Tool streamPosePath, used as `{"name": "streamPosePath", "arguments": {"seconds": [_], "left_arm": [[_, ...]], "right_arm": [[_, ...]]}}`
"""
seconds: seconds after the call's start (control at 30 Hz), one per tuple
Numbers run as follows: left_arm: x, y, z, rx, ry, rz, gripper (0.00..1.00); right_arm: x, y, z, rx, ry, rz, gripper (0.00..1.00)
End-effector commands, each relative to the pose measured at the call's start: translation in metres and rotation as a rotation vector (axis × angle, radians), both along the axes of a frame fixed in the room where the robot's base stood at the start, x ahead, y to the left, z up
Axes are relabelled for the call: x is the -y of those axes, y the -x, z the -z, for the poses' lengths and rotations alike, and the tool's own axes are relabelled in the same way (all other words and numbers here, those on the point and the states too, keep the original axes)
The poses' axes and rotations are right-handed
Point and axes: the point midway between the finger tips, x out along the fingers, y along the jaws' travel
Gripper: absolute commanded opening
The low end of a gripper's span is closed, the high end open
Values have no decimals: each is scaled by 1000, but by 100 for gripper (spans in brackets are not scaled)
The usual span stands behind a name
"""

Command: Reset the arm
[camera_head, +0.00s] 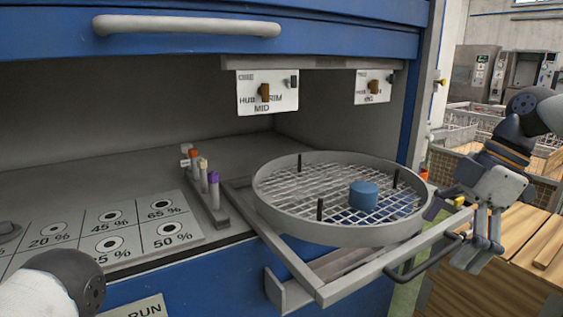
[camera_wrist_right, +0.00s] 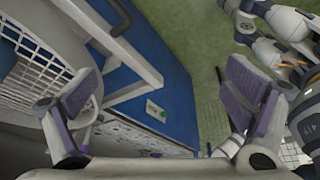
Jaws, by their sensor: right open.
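My right arm comes in from the right in the head view. Its gripper (camera_head: 461,226) is at the right end of the pulled-out rail frame (camera_head: 350,286), close to the round turntable's rim. The turntable (camera_head: 340,235) is a grey ring with a wire mesh, bearing a blue cylinder (camera_head: 364,195) and several black pegs. Whether a finger touches the frame, I cannot tell. Of my left arm only a white link shows at bottom left; its gripper is out of view.
A blue cabinet (camera_head: 330,38) with a grey handle (camera_head: 186,26) stands above the grey shelf. A rack (camera_head: 205,200) of coloured-capped tubes and a percentage-marked plate (camera_head: 110,226) lie left. A black handle (camera_head: 424,262) and wooden crates (camera_head: 522,268) are close to the right gripper.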

Motion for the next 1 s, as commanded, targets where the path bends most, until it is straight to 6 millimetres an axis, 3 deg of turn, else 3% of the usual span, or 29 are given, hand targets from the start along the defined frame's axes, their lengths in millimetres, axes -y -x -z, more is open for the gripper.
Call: {"name": "streamPosePath", "arguments": {"seconds": [0.03, 0.17, 0.2, 0.27, 0.3, 0.37, 0.43, 0.47, 0.5, 0.6, 0.73, 0.83, 1.0], "left_arm": [[0, 0, 0, 1, 0, 0, 41], [0, -1, 0, 3, 0, 0, 41], [0, -2, 0, 5, 0, 0, 41], [0, -2, 0, 7, 0, 0, 41], [0, -3, -1, 8, 0, 0, 41], [0, -2, -1, 7, 0, 0, 41], [0, -2, -2, 7, 0, 0, 41], [0, -2, -2, 8, 0, 0, 41], [0, -2, -2, 8, 0, 0, 41], [0, -3, -3, 10, 0, 0, 41], [0, -3, -3, 12, 0, 0, 41], [0, -3, -3, 12, 0, 0, 41], [0, -3, -3, 12, 0, 0, 41]], "right_arm": [[8, 8, 43, -15, 145, -146, 96], [41, 29, 138, -35, 506, -703, 96], [52, 38, 168, -55, 609, -960, 96], [63, 52, 208, -88, 720, -1399, 96], [65, 63, 234, -109, 755, -1726, 96], [57, 85, 272, -128, 733, -2257, 96], [35, 127, 316, -95, 568, -2907, 96], [24, 151, 331, 51, -439, 3057, 96], [9, 183, 347, -25, -229, 2807, 96], [-19, 267, 367, -209, 127, 2260, 96], [-37, 353, 365, -395, 346, 1768, 96], [-42, 388, 358, -473, 407, 1567, 96], [-44, 400, 355, -502, 423, 1494, 96]]}}
